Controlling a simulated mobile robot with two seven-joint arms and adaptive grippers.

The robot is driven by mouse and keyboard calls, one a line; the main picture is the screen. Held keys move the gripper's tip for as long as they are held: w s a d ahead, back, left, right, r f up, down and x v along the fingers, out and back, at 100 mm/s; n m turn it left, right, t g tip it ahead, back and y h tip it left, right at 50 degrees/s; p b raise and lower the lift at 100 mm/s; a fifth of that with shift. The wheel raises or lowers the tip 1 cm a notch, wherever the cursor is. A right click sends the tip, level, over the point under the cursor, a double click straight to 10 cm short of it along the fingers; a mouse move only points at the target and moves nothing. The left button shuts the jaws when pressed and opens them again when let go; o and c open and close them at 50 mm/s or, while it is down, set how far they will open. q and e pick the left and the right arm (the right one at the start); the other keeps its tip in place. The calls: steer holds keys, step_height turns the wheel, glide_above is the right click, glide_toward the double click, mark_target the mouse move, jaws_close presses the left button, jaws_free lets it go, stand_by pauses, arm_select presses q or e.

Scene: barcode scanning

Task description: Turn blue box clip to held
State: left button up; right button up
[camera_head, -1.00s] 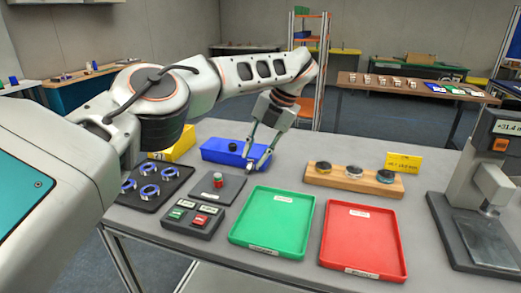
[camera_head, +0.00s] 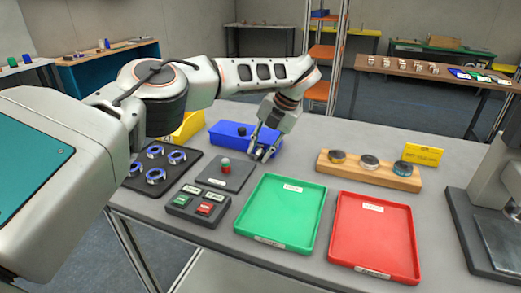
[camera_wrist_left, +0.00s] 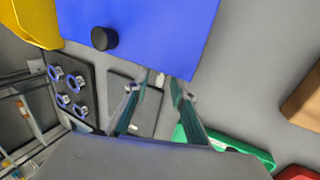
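The blue box (camera_head: 240,136) stands on the grey table behind the dark grey pad, with a black round knob (camera_head: 241,131) on top. The wrist view shows the blue box (camera_wrist_left: 165,30) at the top and its knob (camera_wrist_left: 104,38) near its left lower corner. I cannot tell a clip apart from this knob. My left gripper (camera_head: 259,154) is at the box's right front corner in the head view. In the wrist view the left gripper (camera_wrist_left: 160,88) has its two fingers apart, with nothing clearly held between them. My right gripper is not in view.
A red-and-green cylinder (camera_head: 225,166) stands on the dark pad (camera_head: 235,179). A button box (camera_head: 197,203), a green tray (camera_head: 280,215) and a red tray (camera_head: 373,238) lie in front. A black tray (camera_head: 135,181) with blue rings is left. A wooden block (camera_head: 344,172) is right.

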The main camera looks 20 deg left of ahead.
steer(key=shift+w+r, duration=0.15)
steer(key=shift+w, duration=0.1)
arm_select(q)
steer(key=shift+c, duration=0.7)
jaws_close()
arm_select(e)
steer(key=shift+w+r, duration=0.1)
